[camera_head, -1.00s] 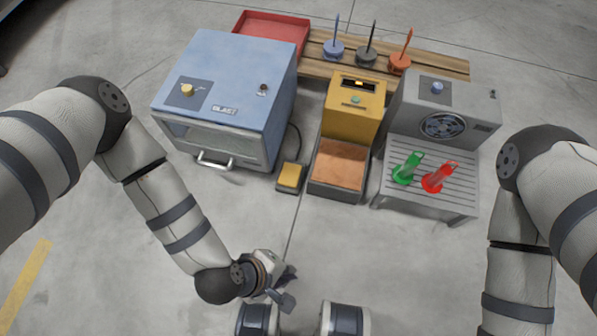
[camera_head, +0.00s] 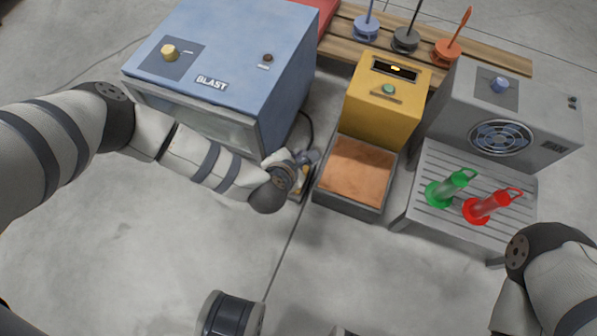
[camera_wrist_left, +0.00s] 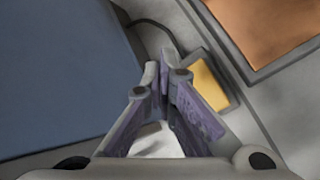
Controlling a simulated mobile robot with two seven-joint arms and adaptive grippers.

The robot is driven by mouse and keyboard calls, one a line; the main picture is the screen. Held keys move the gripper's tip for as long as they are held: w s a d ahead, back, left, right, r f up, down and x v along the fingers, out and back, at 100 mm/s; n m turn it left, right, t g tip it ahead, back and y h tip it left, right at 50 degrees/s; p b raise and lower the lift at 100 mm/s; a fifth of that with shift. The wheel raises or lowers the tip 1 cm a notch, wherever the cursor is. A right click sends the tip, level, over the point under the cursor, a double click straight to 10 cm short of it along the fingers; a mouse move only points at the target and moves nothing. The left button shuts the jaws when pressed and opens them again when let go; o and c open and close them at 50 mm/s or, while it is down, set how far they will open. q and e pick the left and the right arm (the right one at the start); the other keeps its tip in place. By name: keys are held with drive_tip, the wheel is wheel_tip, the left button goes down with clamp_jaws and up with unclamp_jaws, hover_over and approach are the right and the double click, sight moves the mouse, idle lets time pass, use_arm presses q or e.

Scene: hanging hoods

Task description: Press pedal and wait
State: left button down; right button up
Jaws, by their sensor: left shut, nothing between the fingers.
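The yellow pedal (camera_wrist_left: 209,84) with its grey frame lies on the floor between the blue blast cabinet (camera_head: 228,45) and the sand-coloured tray (camera_head: 358,170). In the head view my left gripper and wrist cover most of it. My left gripper (camera_head: 308,158) is shut and empty, above the pedal area. In the left wrist view its closed fingertips (camera_wrist_left: 162,72) are just left of the pedal, with one finger overlapping the pedal's edge. I cannot tell whether they touch it. My right gripper is out of the head view; only part of that arm shows at lower right.
A yellow box (camera_head: 385,105) with a green button and lit display stands behind the tray. A grey fan unit (camera_head: 500,110) with a slatted shelf holds a green item (camera_head: 450,190) and a red item (camera_head: 488,207). A cable runs beside the cabinet. Open floor lies in front.

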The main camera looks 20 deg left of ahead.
use_arm(q)
drive_tip(key=shift+r, duration=0.1)
drive_tip(key=shift+f, duration=0.2)
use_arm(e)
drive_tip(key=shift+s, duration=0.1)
use_arm(q)
wheel_tip(320, 180, down, 8)
drive_tip(key=b, duration=0.6)
drive_tip(key=shift+r, duration=0.2)
drive_tip(key=shift+f+b, duration=0.45)
drive_tip(key=shift+b, duration=0.05)
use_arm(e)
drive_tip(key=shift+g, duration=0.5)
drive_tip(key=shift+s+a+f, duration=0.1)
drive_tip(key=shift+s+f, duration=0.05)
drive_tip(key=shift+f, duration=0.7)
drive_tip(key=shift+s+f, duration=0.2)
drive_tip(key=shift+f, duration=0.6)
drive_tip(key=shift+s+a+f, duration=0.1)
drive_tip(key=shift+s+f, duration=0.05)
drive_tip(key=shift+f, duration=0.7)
use_arm(q)
drive_tip(key=shift+f, duration=0.1)
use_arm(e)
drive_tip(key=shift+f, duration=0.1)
use_arm(q)
drive_tip(key=shift+f+b, duration=0.35)
drive_tip(key=shift+b, duration=0.05)
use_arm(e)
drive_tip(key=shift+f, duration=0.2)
